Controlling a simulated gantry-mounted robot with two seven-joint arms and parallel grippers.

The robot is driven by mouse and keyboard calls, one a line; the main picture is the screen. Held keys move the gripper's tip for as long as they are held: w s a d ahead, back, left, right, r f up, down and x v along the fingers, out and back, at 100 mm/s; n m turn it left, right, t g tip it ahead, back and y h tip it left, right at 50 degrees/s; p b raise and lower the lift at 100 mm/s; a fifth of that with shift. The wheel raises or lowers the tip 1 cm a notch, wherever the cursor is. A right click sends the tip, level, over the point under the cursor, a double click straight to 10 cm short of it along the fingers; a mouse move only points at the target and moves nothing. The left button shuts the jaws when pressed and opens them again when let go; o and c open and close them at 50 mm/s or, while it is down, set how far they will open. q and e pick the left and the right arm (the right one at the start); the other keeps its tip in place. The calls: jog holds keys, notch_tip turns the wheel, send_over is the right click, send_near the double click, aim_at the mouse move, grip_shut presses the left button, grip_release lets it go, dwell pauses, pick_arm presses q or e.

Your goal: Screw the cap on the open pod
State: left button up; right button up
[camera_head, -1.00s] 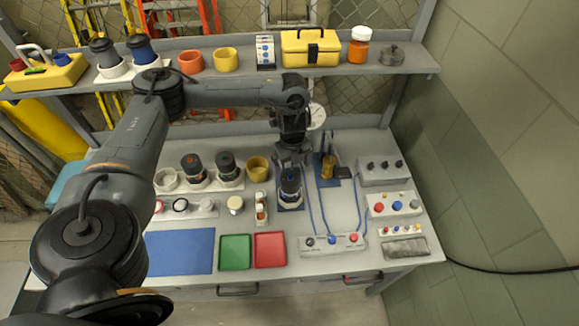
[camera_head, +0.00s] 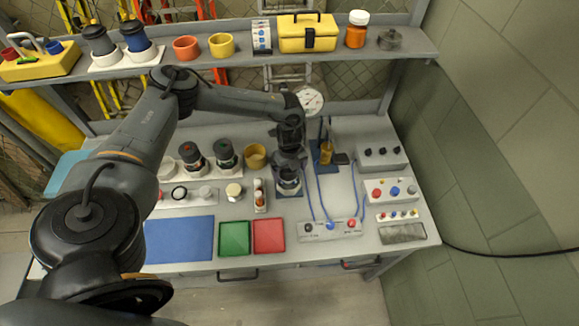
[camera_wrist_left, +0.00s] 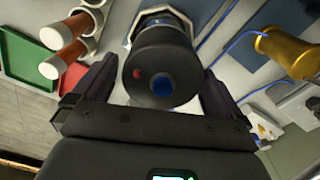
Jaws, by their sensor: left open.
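A black round-topped pod (camera_head: 289,186) with a white base stands in a holder on a small blue plate. My left gripper (camera_head: 289,166) is right above it, pointing down. In the left wrist view the black top (camera_wrist_left: 161,75) shows a blue centre dot and a red dot. My open left fingers (camera_wrist_left: 160,88) are on either side of it, with gaps visible. Two dark-topped pods, one with a red dot (camera_head: 190,156) and one with a green dot (camera_head: 227,155), stand on a white rack. A pale open-looking holder (camera_head: 167,169) is partly hidden by my arm. My right gripper is not in view.
A brass cylinder (camera_head: 326,152) and a three-button box (camera_head: 331,230) with blue cables stand right of the pod. Capped vials (camera_head: 260,196) are close left. Green (camera_head: 235,238) and red (camera_head: 269,235) trays and a blue mat (camera_head: 179,240) lie in front.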

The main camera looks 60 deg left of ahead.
pick_arm(q)
jog(key=c, duration=0.9)
jog(key=o, duration=0.4)
jog(key=shift+c, duration=0.2)
jog(key=c, duration=0.3)
jog(key=shift+c, duration=0.2)
jog(key=shift+m, duration=1.1)
jog(key=m, duration=0.2)
jog(key=shift+m, duration=2.5)
jog(key=shift+w, duration=0.1)
